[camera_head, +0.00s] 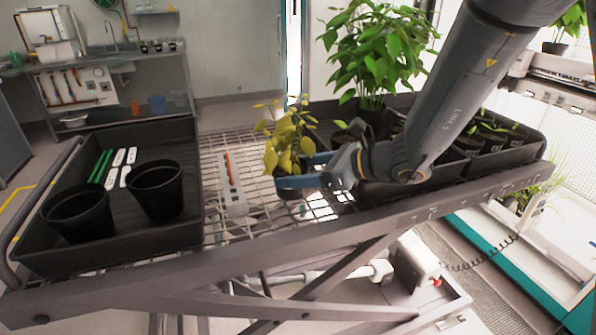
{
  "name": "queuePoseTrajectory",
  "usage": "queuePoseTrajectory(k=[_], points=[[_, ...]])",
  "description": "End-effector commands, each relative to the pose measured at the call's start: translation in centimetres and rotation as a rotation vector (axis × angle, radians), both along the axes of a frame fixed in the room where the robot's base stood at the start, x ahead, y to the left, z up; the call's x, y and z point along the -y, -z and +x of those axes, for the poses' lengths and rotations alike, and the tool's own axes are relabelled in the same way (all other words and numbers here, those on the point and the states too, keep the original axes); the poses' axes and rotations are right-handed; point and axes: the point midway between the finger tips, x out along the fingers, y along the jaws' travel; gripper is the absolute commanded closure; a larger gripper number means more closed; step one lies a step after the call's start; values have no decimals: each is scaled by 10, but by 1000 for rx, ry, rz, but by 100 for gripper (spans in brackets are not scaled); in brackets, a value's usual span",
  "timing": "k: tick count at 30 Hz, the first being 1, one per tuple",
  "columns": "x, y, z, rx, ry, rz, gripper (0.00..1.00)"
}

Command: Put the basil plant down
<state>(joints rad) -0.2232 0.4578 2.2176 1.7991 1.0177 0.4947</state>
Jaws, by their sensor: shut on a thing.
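The plant in my gripper has yellow-green leaves (288,142); I take it to be the basil plant. It is upright over the mesh bench top (235,160), between the two black trays. My gripper (290,174) reaches in from the right, its blue fingers shut around the plant below the leaves. The fingers and leaves hide most of its pot, so I cannot tell whether the pot touches the mesh.
The left black tray (120,247) holds two empty pots, green sticks and white labels. A thin tool (231,185) lies on the mesh beside it. The right black tray (530,152) holds a tall leafy plant (375,50) and several small seedlings. Bare mesh shows left of the plant.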

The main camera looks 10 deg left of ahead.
Motion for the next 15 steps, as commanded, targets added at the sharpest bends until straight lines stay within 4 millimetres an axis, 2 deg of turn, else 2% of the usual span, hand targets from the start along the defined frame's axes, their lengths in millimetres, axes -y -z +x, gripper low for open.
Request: queuePoseTrajectory(k=[13, 14, 15], points=[[0, 7, 1, 1, 1, 1, 64], [0, 7, 0, 0, 1, 0, 30], [0, 7, 0, 0, 1, 0, 23]])
